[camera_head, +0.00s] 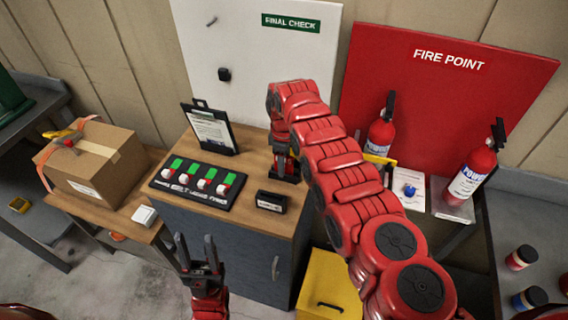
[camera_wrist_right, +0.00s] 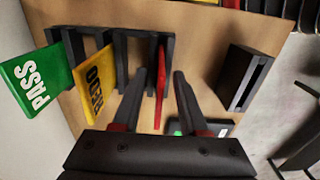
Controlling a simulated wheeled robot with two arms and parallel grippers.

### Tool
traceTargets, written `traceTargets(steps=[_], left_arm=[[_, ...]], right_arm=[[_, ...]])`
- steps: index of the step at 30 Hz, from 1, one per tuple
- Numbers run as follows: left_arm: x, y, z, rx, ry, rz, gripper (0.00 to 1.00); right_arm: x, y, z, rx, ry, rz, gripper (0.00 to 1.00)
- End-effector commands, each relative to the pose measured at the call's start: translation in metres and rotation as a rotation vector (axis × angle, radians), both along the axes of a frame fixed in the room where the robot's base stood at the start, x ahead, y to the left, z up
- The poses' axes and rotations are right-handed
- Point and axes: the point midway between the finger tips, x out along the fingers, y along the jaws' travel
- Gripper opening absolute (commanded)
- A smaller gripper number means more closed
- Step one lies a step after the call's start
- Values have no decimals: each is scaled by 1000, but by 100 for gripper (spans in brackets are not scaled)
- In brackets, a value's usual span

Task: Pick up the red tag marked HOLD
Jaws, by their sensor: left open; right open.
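The red tag (camera_wrist_right: 160,85) stands almost edge-on in a dark slotted rack (camera_wrist_right: 121,55) in the right wrist view; its lettering is not readable. My right gripper (camera_wrist_right: 160,73) is open, with the red tag showing between its two fingers. I cannot tell whether the fingertips are around the tag or still above it. In the head view my right gripper (camera_head: 285,172) is low over the back right of the wooden-topped cabinet, and my arm hides the tags there. My left gripper (camera_head: 196,252) is open and empty in front of the cabinet.
A green PASS tag (camera_wrist_right: 35,80) and a yellow tag (camera_wrist_right: 92,84) stand beside the red one. A black block (camera_wrist_right: 246,78) is to the right. The cabinet also holds a switch panel (camera_head: 197,183) and a clipboard stand (camera_head: 210,131). A cardboard box (camera_head: 92,165) is left.

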Motion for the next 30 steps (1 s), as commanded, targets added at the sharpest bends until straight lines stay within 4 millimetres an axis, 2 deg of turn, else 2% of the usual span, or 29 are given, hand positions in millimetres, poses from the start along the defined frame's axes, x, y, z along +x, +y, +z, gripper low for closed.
traceTargets(steps=[8, 15, 30], left_arm=[[0, 0, 0, 0, 0, 0, 50], [0, 0, 0, 0, -1, 0, 50], [0, 0, 0, 0, -1, 0, 50]], right_arm=[[0, 0, -4, 0, 0, 1, 42], [0, 0, -4, 0, 0, 0, 0], [0, 0, -3, 0, 0, 0, 0]])
